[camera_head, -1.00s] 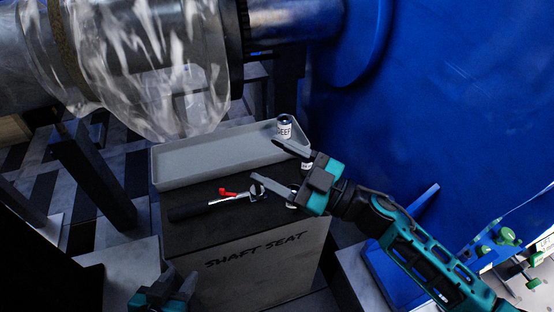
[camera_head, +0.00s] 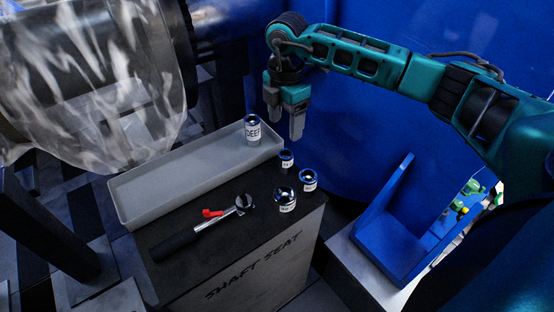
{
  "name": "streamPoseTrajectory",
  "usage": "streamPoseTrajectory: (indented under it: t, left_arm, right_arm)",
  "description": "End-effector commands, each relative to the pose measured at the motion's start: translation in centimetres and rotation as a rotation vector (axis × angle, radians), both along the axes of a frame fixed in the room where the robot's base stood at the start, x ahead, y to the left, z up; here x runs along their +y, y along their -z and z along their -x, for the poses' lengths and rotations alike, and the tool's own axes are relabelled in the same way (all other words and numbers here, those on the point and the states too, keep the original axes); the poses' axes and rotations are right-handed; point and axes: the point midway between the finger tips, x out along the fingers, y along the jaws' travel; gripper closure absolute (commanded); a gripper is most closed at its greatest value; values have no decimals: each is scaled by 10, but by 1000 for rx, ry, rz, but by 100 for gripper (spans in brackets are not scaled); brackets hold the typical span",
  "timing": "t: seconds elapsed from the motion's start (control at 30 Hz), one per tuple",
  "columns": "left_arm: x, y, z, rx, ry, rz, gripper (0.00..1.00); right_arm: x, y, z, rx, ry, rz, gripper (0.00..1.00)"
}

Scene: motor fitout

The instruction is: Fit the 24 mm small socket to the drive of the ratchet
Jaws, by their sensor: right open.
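The ratchet (camera_head: 212,226) lies on the black top of the box, its black handle toward the lower left and its round head toward the right. A red piece sits beside its shaft. Three short chrome sockets with white labels stand right of the ratchet: a rear one (camera_head: 286,160), a right one (camera_head: 308,181) and a front one (camera_head: 285,200). Their labels are too small to read surely, so I cannot tell which is the 24 mm. My right gripper (camera_head: 285,125) is open, pointing down above and behind the rear socket, apart from it. My left gripper is out of view.
A tall socket labelled DEEP (camera_head: 253,130) stands in the grey tray (camera_head: 150,200) at the back of the box. The box front (camera_head: 250,270) reads SHAFT SEAT. A blue bracket (camera_head: 395,230) stands at the right. A large wrapped shaft (camera_head: 90,80) is at the upper left.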

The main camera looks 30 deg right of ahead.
Motion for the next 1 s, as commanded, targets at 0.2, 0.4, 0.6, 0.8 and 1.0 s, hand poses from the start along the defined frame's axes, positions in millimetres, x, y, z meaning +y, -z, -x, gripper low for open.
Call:
streamPoseTrajectory:
  t: [0.2, 0.4, 0.6, 0.8, 1.0]
  left_arm:
    - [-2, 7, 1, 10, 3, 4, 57]
    - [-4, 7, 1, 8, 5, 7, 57]
    - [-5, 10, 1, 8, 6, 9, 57]
    - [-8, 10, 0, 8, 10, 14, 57]
    - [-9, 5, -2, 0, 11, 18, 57]
  right_arm:
    - [2, 45, 1, 3, -5, -5, 31]
    - [2, 63, 1, 2, -6, -6, 31]
    - [-1, 87, 2, 3, -6, -6, 31]
    - [-2, 111, 2, 2, -7, -7, 31]
    - [-2, 115, 2, 1, -8, -7, 31]
